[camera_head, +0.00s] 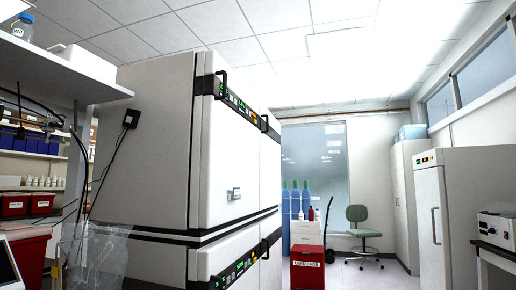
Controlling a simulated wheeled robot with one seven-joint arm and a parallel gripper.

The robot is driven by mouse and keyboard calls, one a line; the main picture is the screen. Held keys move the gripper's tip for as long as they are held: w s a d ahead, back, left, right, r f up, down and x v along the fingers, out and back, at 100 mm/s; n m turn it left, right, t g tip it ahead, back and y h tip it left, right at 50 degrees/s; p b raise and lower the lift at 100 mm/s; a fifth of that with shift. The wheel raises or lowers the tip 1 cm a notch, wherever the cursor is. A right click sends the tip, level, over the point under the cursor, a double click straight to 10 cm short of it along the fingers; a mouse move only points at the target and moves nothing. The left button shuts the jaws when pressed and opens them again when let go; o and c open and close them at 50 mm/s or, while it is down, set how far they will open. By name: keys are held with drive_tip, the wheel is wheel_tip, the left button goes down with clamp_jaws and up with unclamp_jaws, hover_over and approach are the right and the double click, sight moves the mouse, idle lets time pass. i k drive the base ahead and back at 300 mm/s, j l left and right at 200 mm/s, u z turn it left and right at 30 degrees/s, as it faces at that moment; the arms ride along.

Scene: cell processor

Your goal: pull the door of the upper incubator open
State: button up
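The upper incubator (160,145) is a large white box with black trim, stacked on the lower incubator (158,262) at the centre left of the head view. Its white door (232,150) is seen at a slant and looks shut, flush with the body. A black bar handle (223,85) is at the top left of the door, beside a dark control panel (240,107) with green lit digits. A small grey fitting (235,193) is low on the door. My gripper is not in view.
A second white stack with its own black handle (265,124) adjoins on the right. A shelf (60,65) and a red bin (25,255) are at left. Blue cylinders (295,200), a red box (307,268), a green chair (362,232) and a white cabinet (465,210) stand right. Floor shows between.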

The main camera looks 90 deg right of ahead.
sight(224, 155)
drive_tip(key=z, duration=3)
drive_tip(key=i+u, duration=0.1)
drive_tip(key=u, duration=1.05)
drive_tip(key=i+l+u, duration=0.1)
drive_tip(key=l+u, duration=0.35)
drive_tip(key=l, duration=0.15)
drive_tip(key=l+u, duration=0.5)
drive_tip(key=l, duration=0.15)
drive_tip(key=k+l+u, duration=0.1)
drive_tip(key=l+u, duration=0.35)
drive_tip(key=l, duration=0.15)
